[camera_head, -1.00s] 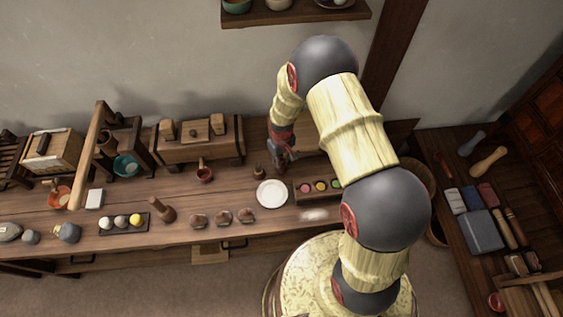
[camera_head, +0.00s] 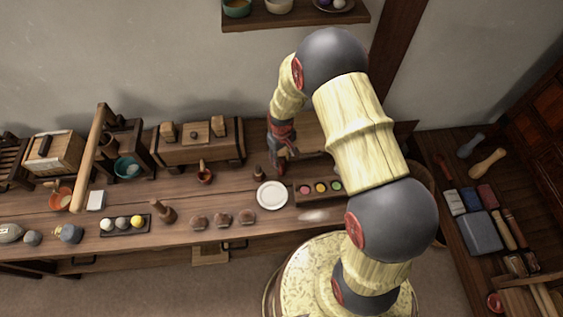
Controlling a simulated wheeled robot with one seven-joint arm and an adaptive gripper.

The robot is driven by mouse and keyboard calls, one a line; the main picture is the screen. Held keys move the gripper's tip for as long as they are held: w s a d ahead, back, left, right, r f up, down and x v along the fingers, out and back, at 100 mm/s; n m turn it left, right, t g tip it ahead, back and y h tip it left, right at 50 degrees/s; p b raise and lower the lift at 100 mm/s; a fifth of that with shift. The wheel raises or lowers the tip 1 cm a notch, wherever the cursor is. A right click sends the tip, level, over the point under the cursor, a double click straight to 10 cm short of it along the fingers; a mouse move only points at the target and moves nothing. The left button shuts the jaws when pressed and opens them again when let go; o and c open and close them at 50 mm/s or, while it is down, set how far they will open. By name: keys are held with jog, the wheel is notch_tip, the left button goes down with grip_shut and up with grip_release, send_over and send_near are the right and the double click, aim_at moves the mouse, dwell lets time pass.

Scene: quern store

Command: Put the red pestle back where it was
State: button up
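My gripper (camera_head: 280,158) hangs over the back of the long wooden table, left of a dark tray of colored pots. It is small and dark in the head view, so its fingers cannot be made out. A reddish patch shows at its lower end; I cannot tell if this is a held red pestle or part of the gripper. A slim red rod-like thing (camera_head: 444,170) lies on the right-hand table; I cannot tell if it is a pestle. A small red-brown mortar (camera_head: 205,176) with a stick in it stands left of my gripper.
A white plate (camera_head: 271,195) and the pot tray (camera_head: 320,197) lie just in front of my gripper. A small dark bottle-like thing (camera_head: 259,173) stands close to its left. A wooden chest (camera_head: 196,151) stands at the back. A pale pestle-like thing (camera_head: 487,163) lies on the right-hand table.

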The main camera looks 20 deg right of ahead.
notch_tip(320, 180, up, 7)
jog(key=shift+r+p, duration=0.1)
jog(key=shift+p, duration=0.35)
jog(key=s+r+m+t, duration=0.1)
jog(key=s+r, duration=0.2)
jog(key=r, duration=1)
jog(key=s+r+m+t, duration=0.1)
jog(key=s+r+t, duration=0.15)
jog(key=r, duration=0.95)
jog(key=s+r+t, duration=0.1)
jog(key=s+r, duration=0.4)
jog(key=s, duration=0.4)
jog(key=s+r+m+t, duration=0.1)
jog(key=s+r, duration=0.5)
jog(key=s, duration=0.3)
jog(key=shift+r, duration=0.25)
